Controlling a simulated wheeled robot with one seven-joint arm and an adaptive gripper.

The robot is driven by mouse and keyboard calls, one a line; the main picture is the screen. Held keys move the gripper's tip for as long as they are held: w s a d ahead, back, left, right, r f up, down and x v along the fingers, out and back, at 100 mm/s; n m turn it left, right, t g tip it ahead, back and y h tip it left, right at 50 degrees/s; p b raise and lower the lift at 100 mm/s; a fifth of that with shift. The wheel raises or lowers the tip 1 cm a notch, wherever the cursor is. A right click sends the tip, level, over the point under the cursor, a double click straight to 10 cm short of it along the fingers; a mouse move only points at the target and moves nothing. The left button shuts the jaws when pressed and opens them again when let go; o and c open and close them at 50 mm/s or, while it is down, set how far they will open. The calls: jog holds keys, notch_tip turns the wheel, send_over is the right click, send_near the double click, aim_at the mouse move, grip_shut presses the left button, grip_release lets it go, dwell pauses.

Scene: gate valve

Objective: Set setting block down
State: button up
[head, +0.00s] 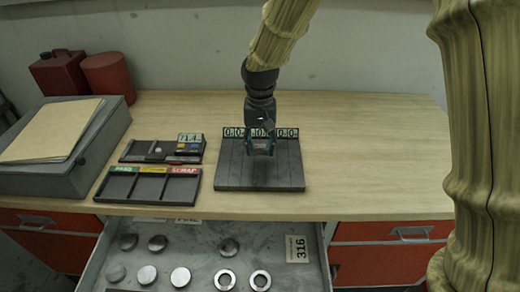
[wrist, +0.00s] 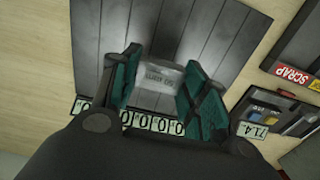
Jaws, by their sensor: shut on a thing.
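The setting block (wrist: 160,78) is a small light grey metal block with dark lettering, seen in the wrist view between my fingers. My gripper (wrist: 163,82) has two teal-padded fingers shut on it. In the head view my gripper (head: 262,148) points down over the dark grey grooved plate (head: 232,178), near its back edge. The block is mostly hidden there by the fingers. The plate also shows in the wrist view (wrist: 215,45), with a row of number tiles along its edge. I cannot tell whether the block touches the plate.
A tray with PASS and SCRAP labels (head: 148,190) and a small gauge unit (head: 190,145) stand left of the plate. A grey case (head: 60,150) is farther left. An open drawer (head: 215,262) with several metal discs juts out in front. The bench right of the plate is clear.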

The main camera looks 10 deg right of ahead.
aim_at(260, 146)
jog(key=shift+w+f+p, duration=0.15)
jog(key=shift+f+p, duration=0.45)
jog(key=shift+f, duration=1.15)
jog(key=shift+f, duration=0.15)
jog(key=o, duration=1.2)
